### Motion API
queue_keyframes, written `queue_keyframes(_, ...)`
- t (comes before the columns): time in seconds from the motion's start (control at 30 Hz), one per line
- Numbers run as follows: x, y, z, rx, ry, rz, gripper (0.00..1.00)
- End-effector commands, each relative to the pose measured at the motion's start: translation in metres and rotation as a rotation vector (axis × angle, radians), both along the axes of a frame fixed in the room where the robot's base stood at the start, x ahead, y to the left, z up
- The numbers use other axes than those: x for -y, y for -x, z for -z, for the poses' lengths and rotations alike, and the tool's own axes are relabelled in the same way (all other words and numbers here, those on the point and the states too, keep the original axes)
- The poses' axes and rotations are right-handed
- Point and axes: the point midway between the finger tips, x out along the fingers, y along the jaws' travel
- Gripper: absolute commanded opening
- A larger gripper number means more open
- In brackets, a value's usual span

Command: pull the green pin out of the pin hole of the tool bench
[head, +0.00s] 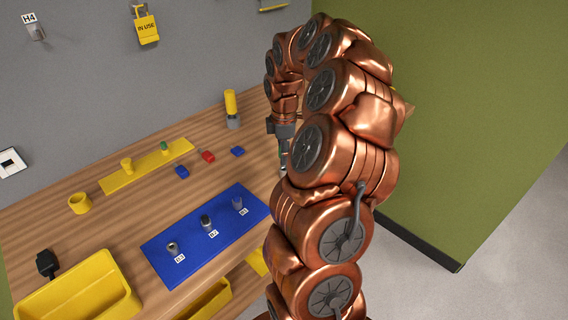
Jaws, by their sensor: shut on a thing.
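The tool bench (60,225) has a wooden top along the grey wall. My gripper (284,163) points down at the right end of the bench, partly behind my own arm. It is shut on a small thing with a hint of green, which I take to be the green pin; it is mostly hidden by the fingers. The pin hole is hidden, so I cannot tell whether the pin is still in it. A separate green peg (164,146) stands on a yellow strip (140,170), well left of my gripper.
A blue board (160,252) with several grey fittings lies in front. Blue and red blocks (208,156), a yellow-topped cylinder (231,103), a yellow cup (79,203) and a yellow bin (80,298) are on the bench. A green wall (480,120) rises at the right.

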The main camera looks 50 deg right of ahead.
Motion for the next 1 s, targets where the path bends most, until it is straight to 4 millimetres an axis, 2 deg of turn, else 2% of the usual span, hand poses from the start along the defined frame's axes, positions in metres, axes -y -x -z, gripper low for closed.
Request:
queue_keyframes(0.73,0.000,0.000,-0.031,0.001,0.001,-0.002,0.00)
queue_keyframes(1.0,0.000,0.000,-0.033,0.000,0.000,-0.001,0.00)
